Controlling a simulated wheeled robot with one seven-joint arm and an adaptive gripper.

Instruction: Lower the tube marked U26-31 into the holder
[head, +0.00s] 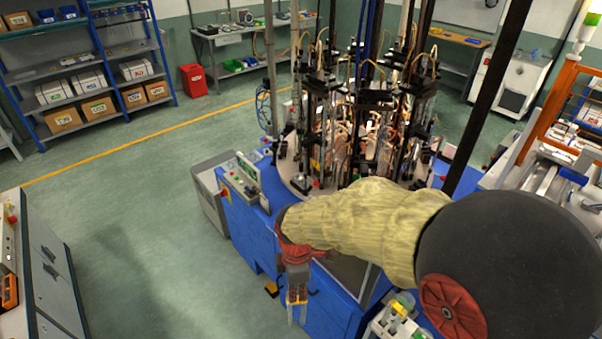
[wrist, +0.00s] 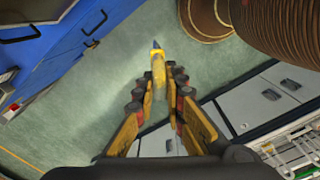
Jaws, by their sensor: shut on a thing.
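My gripper (head: 297,297) hangs pointing down in front of the blue machine in the head view. The marking U26-31 cannot be read. Below the tube the wrist view shows only green floor. I cannot tell which part is the holder.
The blue machine (head: 247,232) carries a round table crowded with upright black fixtures (head: 325,110) and wires. A control panel (head: 240,180) stands at its left edge. Grey cabinets (head: 55,275) stand at the left. A small bench (head: 398,315) with coloured items lies right of my gripper. Floor between is clear.

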